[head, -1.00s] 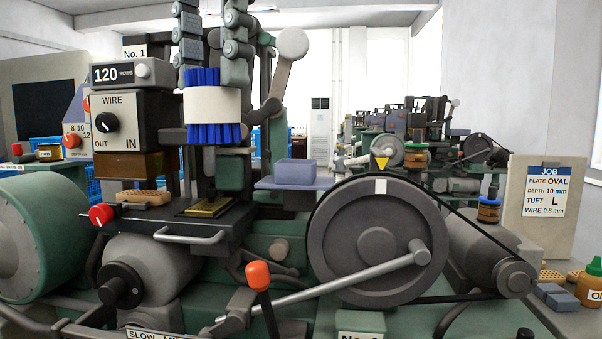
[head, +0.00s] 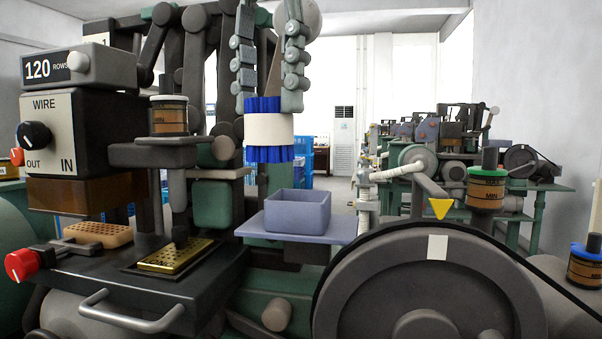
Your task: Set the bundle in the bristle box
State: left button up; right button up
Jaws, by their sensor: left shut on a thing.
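The bundle (head: 269,129) is a block of upright blue bristles with a white band around its middle. My left gripper (head: 269,96) comes down from above and is shut on its upper end. The bundle hangs upright in the air. The bristle box (head: 298,214) is a small open lavender-blue box on a flat shelf of the same colour (head: 334,233). In the head view the bundle shows above the box and slightly to its left, with a gap between them. I cannot tell how their depths compare. The inside floor of the box is hidden. My right gripper is out of view.
A tufting machine with a WIRE knob panel (head: 58,136) and a brass plate (head: 178,256) stands left of the shelf. A large dark flywheel (head: 425,290) rises in front at right. The air above the box looks clear.

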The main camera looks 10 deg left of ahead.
pick_arm(q)
jog(key=shift+w+d+f, duration=0.25)
jog(key=shift+w+f, duration=1)
jog(key=shift+f, duration=0.15)
jog(key=shift+w+d+f, duration=0.2)
jog(key=shift+w+f, duration=1)
jog(key=shift+f, duration=0.2)
jog(key=shift+w+d+f, duration=0.25)
jog(key=shift+w+f, duration=1)
jog(key=shift+f, duration=0.15)
jog(key=shift+f, duration=0.1)
jog(key=o, duration=1.3)
jog(key=shift+r, duration=3.9)
